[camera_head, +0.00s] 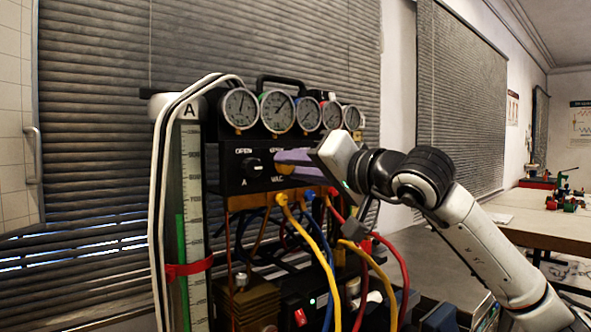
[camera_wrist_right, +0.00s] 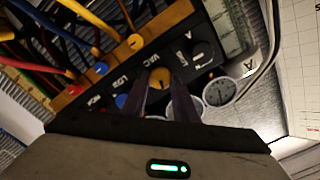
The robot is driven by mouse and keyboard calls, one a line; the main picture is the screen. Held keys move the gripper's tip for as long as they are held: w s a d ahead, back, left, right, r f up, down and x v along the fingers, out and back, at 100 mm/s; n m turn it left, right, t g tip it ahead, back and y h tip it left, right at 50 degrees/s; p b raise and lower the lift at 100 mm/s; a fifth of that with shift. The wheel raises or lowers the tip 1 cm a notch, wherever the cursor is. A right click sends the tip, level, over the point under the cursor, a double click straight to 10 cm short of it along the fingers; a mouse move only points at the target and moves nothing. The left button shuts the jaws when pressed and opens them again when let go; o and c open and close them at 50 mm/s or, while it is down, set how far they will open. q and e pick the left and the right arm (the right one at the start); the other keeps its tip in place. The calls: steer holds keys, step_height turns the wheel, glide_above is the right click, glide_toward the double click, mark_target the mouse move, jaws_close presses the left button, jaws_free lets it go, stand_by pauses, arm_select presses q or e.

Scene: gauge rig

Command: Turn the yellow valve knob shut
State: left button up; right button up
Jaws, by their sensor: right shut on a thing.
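The yellow valve knob (camera_head: 285,168) sits on the black front panel (camera_head: 228,172) of the gauge rig, right of a black knob (camera_head: 253,165). My right gripper (camera_head: 281,161) reaches in from the right, its purple-grey fingers at the yellow knob and partly hiding it. In the right wrist view, the yellow knob (camera_wrist_right: 160,75) lies between the tips of my right gripper (camera_wrist_right: 160,84), which is shut on it. The knob's exact turn angle is hard to read. My left gripper is not in view.
Several round gauges (camera_head: 277,110) line the top of the rig. Yellow, blue and red hoses (camera_head: 325,262) hang below the panel. A tall scale column (camera_head: 193,205) with white tubes stands at left. A blue knob (camera_wrist_right: 121,100) is beside the yellow one.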

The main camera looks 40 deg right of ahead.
steer(key=m+b, duration=0.1)
steer(key=m, duration=0.2)
steer(key=shift+f+m, duration=0.15)
steer(key=shift+m, duration=0.25)
steer(key=m+b, duration=0.1)
steer(key=m, duration=0.2)
steer(key=m+b, duration=0.1)
steer(key=m, duration=0.4)
steer(key=shift+m, duration=1.5)
steer(key=shift+b, duration=0.3)
steer(key=o, duration=1.1)
steer(key=shift+c, duration=0.2)
